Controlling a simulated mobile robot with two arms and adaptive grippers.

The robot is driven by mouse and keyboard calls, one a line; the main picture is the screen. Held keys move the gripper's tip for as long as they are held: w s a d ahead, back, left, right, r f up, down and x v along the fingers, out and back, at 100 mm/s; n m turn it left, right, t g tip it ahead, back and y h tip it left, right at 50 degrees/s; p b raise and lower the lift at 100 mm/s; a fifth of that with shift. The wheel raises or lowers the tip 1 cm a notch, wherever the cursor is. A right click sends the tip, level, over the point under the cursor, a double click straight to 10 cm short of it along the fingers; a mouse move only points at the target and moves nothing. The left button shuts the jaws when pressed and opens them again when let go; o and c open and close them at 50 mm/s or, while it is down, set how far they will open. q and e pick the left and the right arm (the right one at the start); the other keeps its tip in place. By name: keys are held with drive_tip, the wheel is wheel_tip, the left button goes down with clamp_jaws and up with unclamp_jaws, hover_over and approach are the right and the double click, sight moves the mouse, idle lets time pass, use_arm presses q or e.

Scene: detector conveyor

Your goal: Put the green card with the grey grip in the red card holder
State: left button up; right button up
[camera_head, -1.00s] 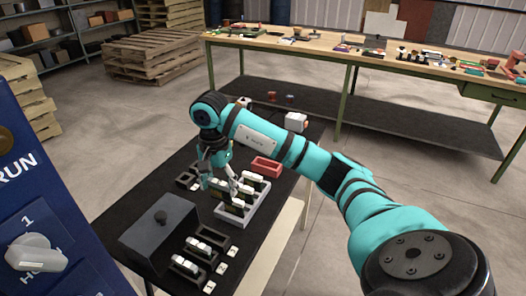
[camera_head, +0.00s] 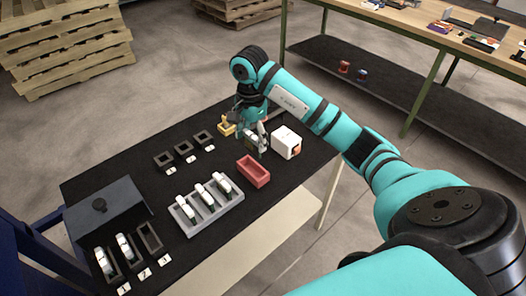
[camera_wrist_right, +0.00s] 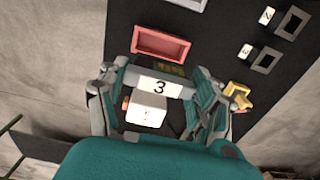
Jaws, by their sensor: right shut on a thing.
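The red card holder (camera_head: 254,172) is an open, empty tray on the black table. It also shows in the wrist view (camera_wrist_right: 161,45), just beyond my fingers. My right gripper (camera_head: 256,141) is shut on a card (camera_wrist_right: 172,69) and holds it above the table, between the red holder and a white box. The card's pale grip (camera_wrist_right: 160,87) bears a "3" and lies between the fingers in the wrist view. Only a dark green strip of the card shows past the grip. The card is apart from the red holder. My left gripper is not in view.
A grey rack (camera_head: 188,231) holds several white-gripped cards. A white box (camera_head: 286,143) with a red part and a yellow piece (camera_head: 227,125) stand near my right gripper. Black numbered holders stand at the back and front left. A dark box (camera_head: 106,212) stands at left.

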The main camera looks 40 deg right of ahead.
sight(251, 151)
drive_tip(key=f, duration=0.3)
drive_tip(key=f+p, duration=0.1)
drive_tip(key=f, duration=0.1)
drive_tip(key=shift+a+f, duration=0.2)
drive_tip(key=shift+a, duration=0.05)
wheel_tip(251, 151, down, 4)
drive_tip(key=shift+s+d+r+p, duration=0.1)
drive_tip(key=shift+r+p, duration=0.1)
drive_tip(key=shift+p, duration=0.2)
drive_tip(key=shift+f, duration=0.35)
drive_tip(key=o, duration=1.2)
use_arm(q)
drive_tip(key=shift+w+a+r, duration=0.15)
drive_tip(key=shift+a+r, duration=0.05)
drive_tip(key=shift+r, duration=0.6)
